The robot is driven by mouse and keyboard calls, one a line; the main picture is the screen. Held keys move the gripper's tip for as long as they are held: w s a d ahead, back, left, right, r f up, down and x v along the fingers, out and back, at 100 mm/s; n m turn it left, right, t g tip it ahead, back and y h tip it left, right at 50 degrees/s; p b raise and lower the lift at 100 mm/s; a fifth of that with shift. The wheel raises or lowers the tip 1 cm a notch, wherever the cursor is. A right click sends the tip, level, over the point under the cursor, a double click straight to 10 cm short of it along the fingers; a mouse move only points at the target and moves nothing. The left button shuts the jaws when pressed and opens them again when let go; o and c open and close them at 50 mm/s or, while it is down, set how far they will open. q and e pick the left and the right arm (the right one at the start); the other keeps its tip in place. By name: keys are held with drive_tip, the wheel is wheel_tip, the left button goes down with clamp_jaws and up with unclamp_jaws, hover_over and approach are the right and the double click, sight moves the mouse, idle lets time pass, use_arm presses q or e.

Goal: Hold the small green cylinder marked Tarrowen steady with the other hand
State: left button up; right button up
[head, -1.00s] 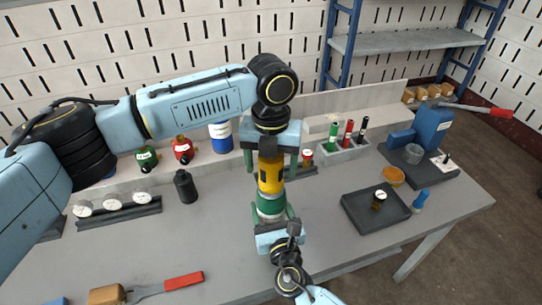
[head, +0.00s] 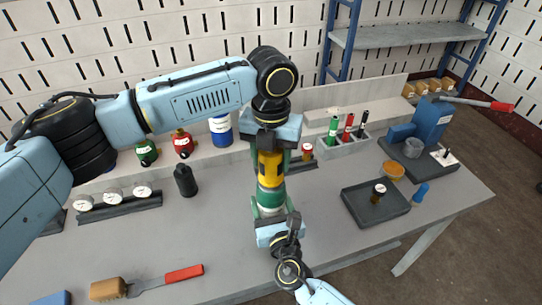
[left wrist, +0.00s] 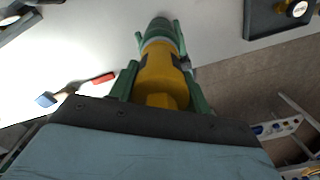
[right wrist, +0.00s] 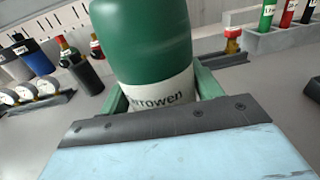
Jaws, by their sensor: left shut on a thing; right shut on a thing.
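The small green cylinder (head: 270,198) has a white band. In the right wrist view the cylinder (right wrist: 140,40) is large, and its band reads "rrowen", with the start of the word hidden. My right gripper (head: 270,211) is shut on it from below, fingers at the band. My left gripper (head: 270,160) is shut on a yellow tool (head: 270,170) with dark patches, directly above the cylinder and in line with it. In the left wrist view the yellow tool (left wrist: 160,75) meets the green cylinder (left wrist: 160,28); their exact contact is hidden.
Green (head: 146,152), red (head: 183,145) and blue (head: 221,131) cylinders stand at the back. A black bottle (head: 186,182) and a row of gauges (head: 113,197) are to the left. A dark tray (head: 357,206) is to the right. A red-handled brush (head: 183,274) lies in front.

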use_arm(q)
drive_tip(key=m, duration=0.4)
drive_tip(key=shift+m, duration=0.4)
drive_tip(key=o, duration=1.1)
drive_tip(key=shift+r, duration=1.2)
drive_tip(key=n, duration=0.3)
drive_tip(key=shift+n, duration=1.6)
